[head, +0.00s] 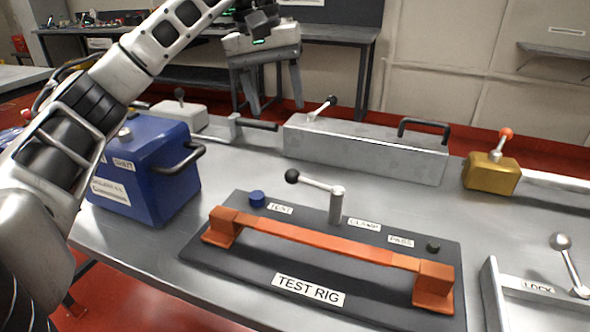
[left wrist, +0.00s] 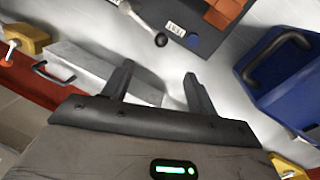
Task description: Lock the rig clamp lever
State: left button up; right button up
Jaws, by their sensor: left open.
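The test rig (head: 360,303) is a dark plate on the metal table, with an orange bar (head: 320,238) across it. Behind the bar, the clamp lever (head: 317,184) runs left from a grey post to a black knob, beside the CLAMP label (head: 364,225). The lever's knob (left wrist: 161,40) also shows in the left wrist view, a little beyond the fingertips and apart from them. My left gripper (head: 275,107) is raised above the far side of the table, fingers down, open and empty. It shows in the left wrist view (left wrist: 158,70) too. My right gripper is out of view.
A blue box (head: 140,170) with a handle stands left of the rig. A long grey box (head: 365,150) with lever and handle lies behind. A yellow block (head: 490,175) with a red-knobbed lever stands back right. A LOCK fixture (head: 520,295) is front right.

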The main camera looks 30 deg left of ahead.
aim_at(294, 169)
pick_arm(q)
jog(key=d+f, duration=0.1)
jog(key=f, duration=0.3)
jog(key=w+f+b, duration=0.1)
jog(key=f, duration=0.4)
jog(key=d+f, duration=0.1)
jog(key=f, duration=0.4)
jog(key=shift+w+d+b, duration=0.15)
jog(key=shift+d+b, duration=0.15)
jog(key=shift+b, duration=0.05)
jog(key=shift+f, duration=0.1)
grip_shut()
